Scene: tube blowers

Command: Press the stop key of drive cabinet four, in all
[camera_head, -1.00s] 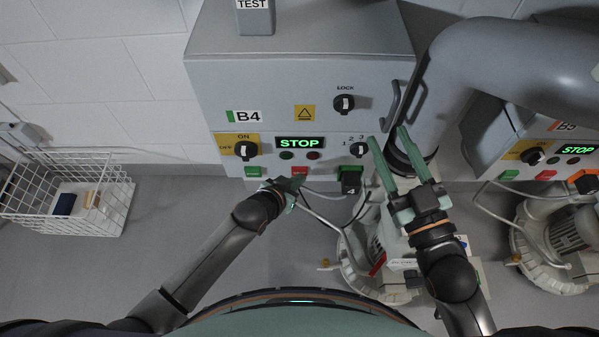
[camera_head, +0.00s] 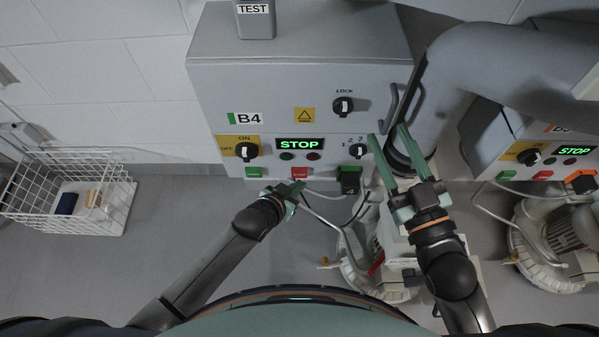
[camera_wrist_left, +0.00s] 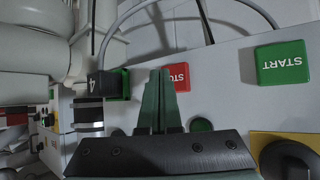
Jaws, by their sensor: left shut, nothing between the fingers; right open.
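Cabinet B4 (camera_head: 249,118) is grey, with a display (camera_head: 299,143) reading STOP in green. Its red stop key (camera_head: 299,172) is on the lower panel, between a green key (camera_head: 254,172) and a black connector with a green part (camera_head: 349,180). The wrist view shows the red key marked STOP (camera_wrist_left: 181,75) and the green START key (camera_wrist_left: 282,63). My left gripper (camera_head: 298,186) is shut and empty just below the red key. In the wrist view its fingertips (camera_wrist_left: 160,72) overlap the key's edge; I cannot tell whether they touch. My right gripper (camera_head: 389,132) is open beside the cabinet's right side.
A second cabinet, B5 (camera_head: 507,148), stands at the right, its display also reading STOP. A large grey pipe (camera_head: 500,62) runs between the cabinets. Blowers and cables lie below. A white wire basket (camera_head: 75,220) is at the left.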

